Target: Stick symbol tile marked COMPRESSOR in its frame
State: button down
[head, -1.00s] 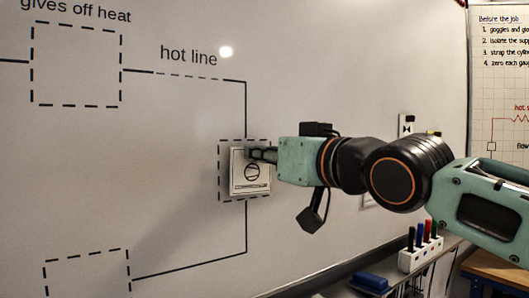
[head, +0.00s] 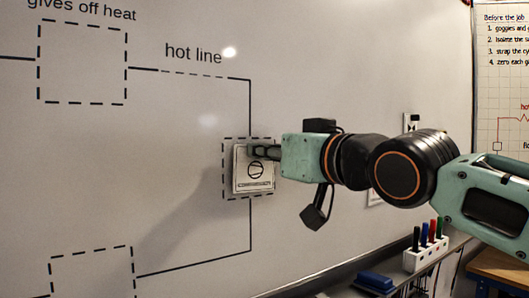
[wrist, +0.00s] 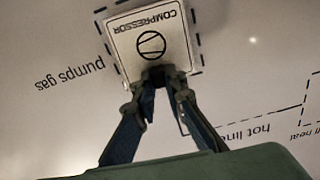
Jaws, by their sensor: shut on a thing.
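The COMPRESSOR tile (head: 254,172) is a white square with a circle symbol. In the wrist view the COMPRESSOR tile (wrist: 148,40) shows its name upside down. My gripper (head: 262,152) is shut on one edge of it, and the fingers (wrist: 160,78) show in the wrist view. The tile lies within the dashed frame (head: 224,170) on the whiteboard, with dashes showing around it. In the wrist view the dashed frame (wrist: 196,40) has "pumps gas" beside it. I cannot tell whether the tile touches the board.
Two empty dashed frames, upper (head: 82,62) and lower (head: 92,274), are on the whiteboard at left. A marker holder (head: 425,255) and a blue eraser (head: 375,281) are on the ledge at lower right. A flip chart (head: 503,120) stands at right.

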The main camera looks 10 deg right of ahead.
jog(key=shift+x, duration=0.8)
dwell(0.4)
jog(key=c, duration=1.9)
grip_release()
jog(key=o, duration=0.6)
jog(key=shift+s+d, duration=0.1)
jog(key=shift+s, duration=0.05)
jog(key=b+v, duration=0.2)
jog(key=v, duration=0.6)
jog(key=shift+s+d, duration=0.1)
jog(key=shift+s, duration=0.3)
